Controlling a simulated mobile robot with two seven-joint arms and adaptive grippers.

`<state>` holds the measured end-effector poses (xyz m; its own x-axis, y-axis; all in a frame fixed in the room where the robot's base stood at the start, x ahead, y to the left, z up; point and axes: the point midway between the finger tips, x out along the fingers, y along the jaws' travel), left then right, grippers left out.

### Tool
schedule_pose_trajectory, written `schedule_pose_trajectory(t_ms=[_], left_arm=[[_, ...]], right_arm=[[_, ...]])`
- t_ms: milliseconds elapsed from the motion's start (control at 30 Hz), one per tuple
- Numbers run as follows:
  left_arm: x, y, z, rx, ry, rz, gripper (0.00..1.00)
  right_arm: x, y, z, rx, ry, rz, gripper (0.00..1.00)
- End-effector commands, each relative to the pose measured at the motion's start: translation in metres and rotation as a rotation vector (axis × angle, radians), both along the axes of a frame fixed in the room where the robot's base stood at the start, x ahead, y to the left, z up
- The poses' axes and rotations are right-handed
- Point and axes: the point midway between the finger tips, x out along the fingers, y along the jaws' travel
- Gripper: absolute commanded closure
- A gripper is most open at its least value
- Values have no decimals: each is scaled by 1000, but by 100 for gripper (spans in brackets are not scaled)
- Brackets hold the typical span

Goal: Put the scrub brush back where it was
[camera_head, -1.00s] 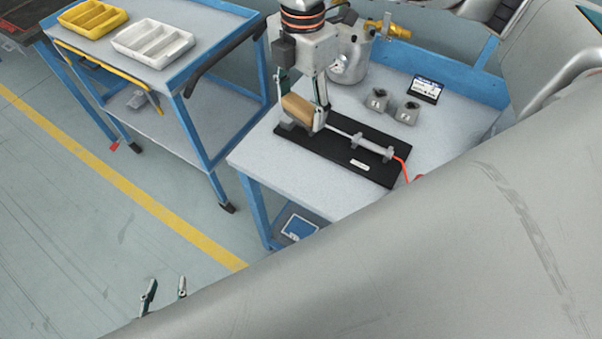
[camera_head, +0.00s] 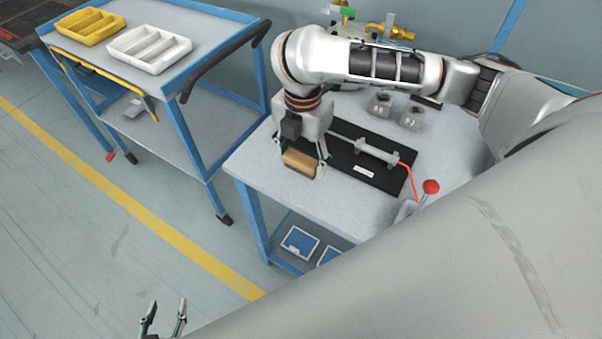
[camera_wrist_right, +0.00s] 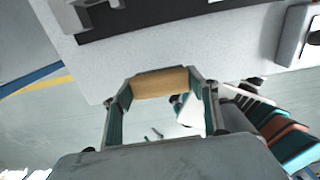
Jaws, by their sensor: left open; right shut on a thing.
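The scrub brush (camera_head: 301,163) shows as a tan wooden block between the fingers of my right gripper (camera_head: 304,165). My right gripper is shut on it, over the front left part of the bench (camera_head: 262,185). I cannot tell whether the brush touches the bench top. In the right wrist view the brush (camera_wrist_right: 161,82) spans the two fingertips near the bench edge; its bristles are not clear. My left gripper (camera_head: 164,320) is open and empty at the bottom left, over the floor.
A black board (camera_head: 385,184) with a metal rod and a red line lies behind the brush. Two grey blocks (camera_head: 380,104) stand farther back. A red knob (camera_head: 431,187) stands to the right. A blue cart (camera_head: 215,50) with yellow and white trays stands at left.

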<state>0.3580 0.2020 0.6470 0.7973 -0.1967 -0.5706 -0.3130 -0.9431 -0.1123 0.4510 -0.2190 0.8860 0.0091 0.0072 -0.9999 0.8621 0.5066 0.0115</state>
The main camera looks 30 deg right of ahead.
Motion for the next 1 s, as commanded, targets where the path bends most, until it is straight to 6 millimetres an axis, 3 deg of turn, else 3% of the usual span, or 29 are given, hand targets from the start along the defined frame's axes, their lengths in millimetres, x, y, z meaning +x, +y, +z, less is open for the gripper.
schedule_pose_trajectory(t_ms=[233,467,833,867,900,1000], left_arm=[[-1,0,-6,0,1,1,59],[-3,0,-19,-2,5,1,59],[-2,0,-16,-2,5,1,59],[-3,0,-17,-2,5,1,59],[-3,0,-17,-2,5,1,59],[-3,0,-18,-2,6,1,59]], right_arm=[[0,0,-17,1,0,1,65],[-1,1,-48,1,2,1,65],[0,0,-49,0,-1,0,65],[0,0,-49,1,-1,0,39],[0,0,-49,0,-1,1,29],[0,0,-49,1,-1,0,25]])
